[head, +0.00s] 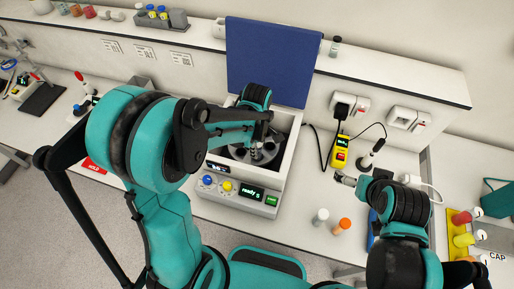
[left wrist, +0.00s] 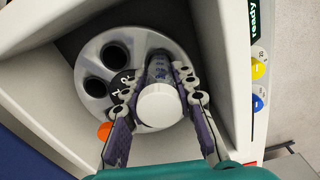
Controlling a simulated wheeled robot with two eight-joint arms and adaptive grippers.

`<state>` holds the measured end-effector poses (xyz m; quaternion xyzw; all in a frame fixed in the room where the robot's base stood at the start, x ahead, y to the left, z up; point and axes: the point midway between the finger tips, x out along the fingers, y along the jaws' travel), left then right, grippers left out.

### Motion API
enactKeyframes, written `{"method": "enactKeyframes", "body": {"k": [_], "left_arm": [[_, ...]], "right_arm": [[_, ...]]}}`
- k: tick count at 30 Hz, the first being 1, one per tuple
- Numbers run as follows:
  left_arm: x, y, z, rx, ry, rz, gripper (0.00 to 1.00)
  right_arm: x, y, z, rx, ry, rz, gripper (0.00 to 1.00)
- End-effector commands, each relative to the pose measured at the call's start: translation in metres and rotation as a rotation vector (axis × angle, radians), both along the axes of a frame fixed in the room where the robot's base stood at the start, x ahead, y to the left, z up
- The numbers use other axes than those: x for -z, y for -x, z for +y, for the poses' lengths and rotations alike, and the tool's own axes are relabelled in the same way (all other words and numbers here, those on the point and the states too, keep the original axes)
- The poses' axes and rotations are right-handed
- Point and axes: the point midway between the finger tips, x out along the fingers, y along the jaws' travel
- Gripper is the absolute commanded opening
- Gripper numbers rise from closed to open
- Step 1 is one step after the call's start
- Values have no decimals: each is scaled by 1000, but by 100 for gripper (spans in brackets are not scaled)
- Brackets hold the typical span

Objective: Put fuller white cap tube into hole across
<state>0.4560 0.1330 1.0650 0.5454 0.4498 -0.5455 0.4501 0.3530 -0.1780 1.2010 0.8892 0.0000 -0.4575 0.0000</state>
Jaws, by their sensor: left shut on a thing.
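A white-capped tube (left wrist: 159,106) is between the fingers of my left gripper (left wrist: 160,100), which is shut on it. The tube is over the centrifuge rotor (left wrist: 88,60), its cap toward the wrist camera; I cannot tell whether its lower end is inside a hole. Two empty dark holes (left wrist: 117,54) (left wrist: 97,89) show in the rotor. An orange cap (left wrist: 105,131) shows at the rotor's side, partly behind a finger. In the head view my left gripper (head: 264,136) is over the rotor. My right gripper (head: 345,179) is above the bench; its opening is unclear.
The centrifuge (head: 236,196) has its blue lid (head: 270,62) raised behind the rotor. A white-capped tube (head: 320,216) and an orange-capped tube (head: 342,226) stand on the bench to its right. A yellow device (head: 341,152) with cables is behind my right gripper.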

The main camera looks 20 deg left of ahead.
Motion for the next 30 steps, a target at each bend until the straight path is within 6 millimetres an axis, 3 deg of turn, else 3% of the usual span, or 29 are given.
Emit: {"method": "enactKeyframes", "body": {"k": [15,30], "left_arm": [[-23,0,0,0,0,0,0],[-23,0,0,0,0,0,0]], "right_arm": [[-16,0,0,0,0,0,100],[-14,0,0,0,0,0,100]]}}
